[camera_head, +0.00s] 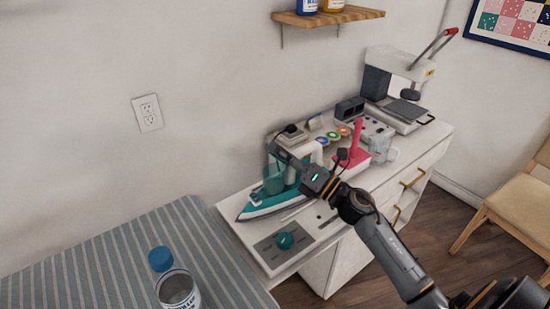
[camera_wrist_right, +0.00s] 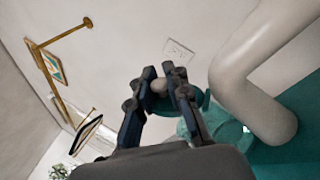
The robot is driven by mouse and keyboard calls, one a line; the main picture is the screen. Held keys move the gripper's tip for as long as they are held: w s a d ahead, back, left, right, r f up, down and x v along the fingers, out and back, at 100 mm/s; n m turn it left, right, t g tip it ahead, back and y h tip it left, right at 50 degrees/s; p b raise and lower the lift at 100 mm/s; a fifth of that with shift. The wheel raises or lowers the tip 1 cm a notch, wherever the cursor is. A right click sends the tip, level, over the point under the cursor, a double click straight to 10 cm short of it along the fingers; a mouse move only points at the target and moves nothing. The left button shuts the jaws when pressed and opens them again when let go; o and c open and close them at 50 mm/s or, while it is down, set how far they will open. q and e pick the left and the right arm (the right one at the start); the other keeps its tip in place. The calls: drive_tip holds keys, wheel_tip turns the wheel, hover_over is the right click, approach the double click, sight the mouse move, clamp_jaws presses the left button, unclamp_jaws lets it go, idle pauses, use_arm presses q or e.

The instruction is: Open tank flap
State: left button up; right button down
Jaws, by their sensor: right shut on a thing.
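A teal and white iron (camera_head: 258,207) sits at the near left end of the white cabinet (camera_head: 227,216). My right gripper (camera_head: 281,149) reaches over the iron's upper front from the right. In the right wrist view, my right gripper (camera_wrist_right: 165,84) is shut on a small pale piece between its fingertips. A rounded teal part (camera_wrist_right: 197,98), apparently the tank flap, is just beside and behind the fingers. The iron's thick white handle (camera_wrist_right: 258,68) curves close by at the right. The fingers partly hide the flap, so its exact angle is unclear. My left gripper is out of view.
A grey panel with a teal knob (camera_head: 285,240) lies in front of the iron. A pink item (camera_head: 356,140), a clear jug (camera_head: 382,149) and a press machine (camera_head: 397,88) stand farther right.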

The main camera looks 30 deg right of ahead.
drive_tip(key=shift+w+d+m+t+h, duration=0.1)
drive_tip(key=shift+d+m+t+h, duration=0.5)
drive_tip(key=shift+m, duration=1)
drive_tip(key=shift+w+d+m+t+h, duration=0.1)
drive_tip(key=shift+d+m+t+h, duration=0.2)
drive_tip(key=shift+m+h, duration=0.95)
drive_tip(key=shift+w+d+m+t+h, duration=0.1)
drive_tip(key=shift+d+m+t+h, duration=0.35)
drive_tip(key=shift+m, duration=1.5)
drive_tip(key=shift+d+f, duration=0.1)
drive_tip(key=c, duration=1.3)
unclamp_jaws()
drive_tip(key=shift+s, duration=0.15)
drive_tip(key=shift+s+f, duration=0.25)
drive_tip(key=shift+s, duration=0.15)
drive_tip(key=shift+r+v, duration=0.15)
drive_tip(key=shift+v, duration=1.6)
drive_tip(key=shift+r+v, duration=0.1)
drive_tip(key=shift+v, duration=1.65)
